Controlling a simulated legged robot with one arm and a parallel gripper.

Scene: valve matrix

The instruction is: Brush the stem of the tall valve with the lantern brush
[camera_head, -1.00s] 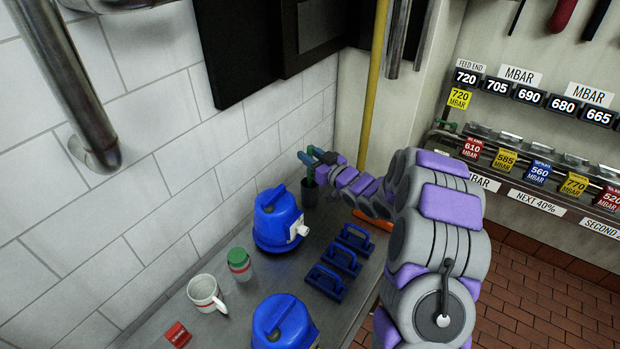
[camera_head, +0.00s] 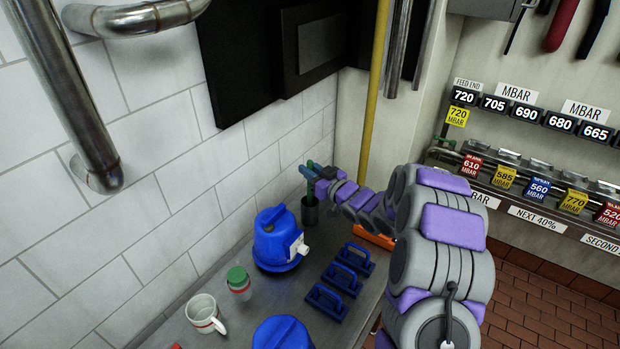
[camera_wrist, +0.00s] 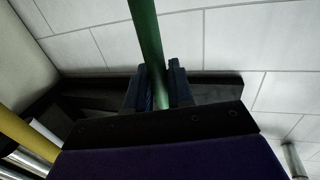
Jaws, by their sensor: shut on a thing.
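My gripper (camera_head: 312,173) is at the far end of the counter by the tiled wall, above a dark cup (camera_head: 310,213). It is shut on a green rod-like handle, which I take to be the lantern brush (camera_head: 321,188). In the wrist view the green handle (camera_wrist: 146,35) runs up between the two dark fingers (camera_wrist: 160,88). The brush's head does not show, and I cannot tell whether its lower end is still inside the cup. No tall valve or stem is clearly recognisable in these views.
On the counter are a blue housing with a white fitting (camera_head: 277,240), a second blue housing (camera_head: 283,335), several blue handled blocks (camera_head: 342,275), a green-lidded jar (camera_head: 239,284) and a white mug (camera_head: 204,314). A yellow pole (camera_head: 372,95) stands behind my gripper.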

